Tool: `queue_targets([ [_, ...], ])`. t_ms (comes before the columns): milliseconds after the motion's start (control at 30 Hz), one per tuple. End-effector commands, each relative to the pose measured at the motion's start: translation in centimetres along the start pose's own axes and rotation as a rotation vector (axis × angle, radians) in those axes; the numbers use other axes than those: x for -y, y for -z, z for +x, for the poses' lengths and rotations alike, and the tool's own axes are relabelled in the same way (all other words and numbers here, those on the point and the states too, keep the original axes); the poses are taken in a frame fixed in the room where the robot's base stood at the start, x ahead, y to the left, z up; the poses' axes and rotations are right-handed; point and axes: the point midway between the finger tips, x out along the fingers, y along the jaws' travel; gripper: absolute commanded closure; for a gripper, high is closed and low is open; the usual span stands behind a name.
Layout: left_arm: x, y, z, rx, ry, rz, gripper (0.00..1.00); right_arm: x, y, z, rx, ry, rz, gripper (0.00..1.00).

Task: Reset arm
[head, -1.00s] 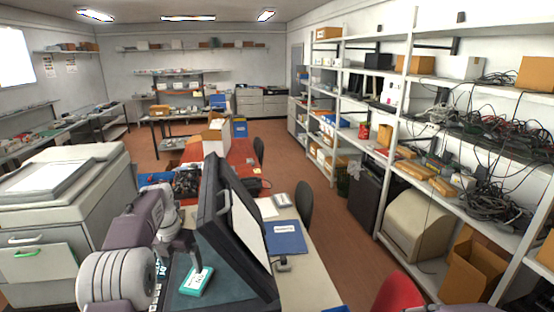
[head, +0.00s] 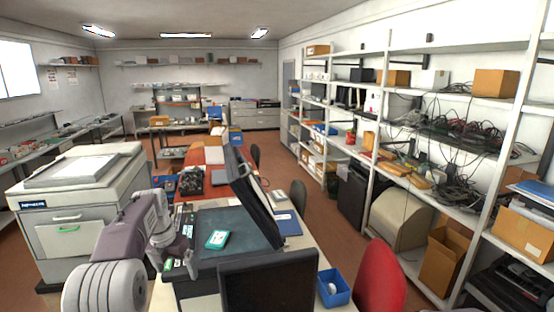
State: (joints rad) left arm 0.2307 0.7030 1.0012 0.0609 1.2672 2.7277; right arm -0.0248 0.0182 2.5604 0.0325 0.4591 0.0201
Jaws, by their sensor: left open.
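My left arm comes in from the lower left, and its gripper (head: 182,258) is open at the left edge of a dark flatbed machine. I see nothing between its fingers. A small teal box with a white label (head: 217,240) lies on the dark flat top (head: 235,222) of this machine, right of the gripper and apart from it. The machine's lid (head: 252,195) stands raised and tilted on the right side. My right gripper is out of view.
A dark screen (head: 268,282) stands in front, with a blue bin (head: 334,288) and a red chair (head: 380,278) to its right. A large copier (head: 75,215) stands at the left. Shelving with cables and boxes (head: 440,145) lines the right. Brown floor lies open between desk and shelves.

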Motion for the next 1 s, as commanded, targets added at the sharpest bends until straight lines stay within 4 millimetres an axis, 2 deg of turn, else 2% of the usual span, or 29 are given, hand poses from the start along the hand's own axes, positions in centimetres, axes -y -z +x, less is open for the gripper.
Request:
queue_targets([
  [33,0.7,-0.2,0.3,0.021,-0.006,0.016,0.11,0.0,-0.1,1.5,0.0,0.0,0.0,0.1],
  [267,5.1,2.6,1.2,-0.003,0.014,0.083,0.11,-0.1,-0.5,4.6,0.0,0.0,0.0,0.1],
  [433,8.2,6.2,3.5,-0.028,0.03,0.254,0.11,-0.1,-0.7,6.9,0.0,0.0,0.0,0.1],
  [567,10.7,10.0,6.3,-0.046,0.046,0.523,0.11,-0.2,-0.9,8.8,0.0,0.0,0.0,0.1],
  [667,12.8,14.4,9.4,-0.058,0.065,0.863,0.11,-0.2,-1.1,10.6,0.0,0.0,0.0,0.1],
  [800,15.0,21.6,13.6,-0.064,0.107,1.487,0.11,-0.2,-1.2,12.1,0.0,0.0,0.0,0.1],
  [900,15.7,26.1,15.6,-0.058,0.144,1.927,0.11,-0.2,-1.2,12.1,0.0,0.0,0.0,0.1],
  [1000,16.0,29.1,17.0,-0.042,0.181,2.322,0.11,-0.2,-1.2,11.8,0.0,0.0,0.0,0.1],
])
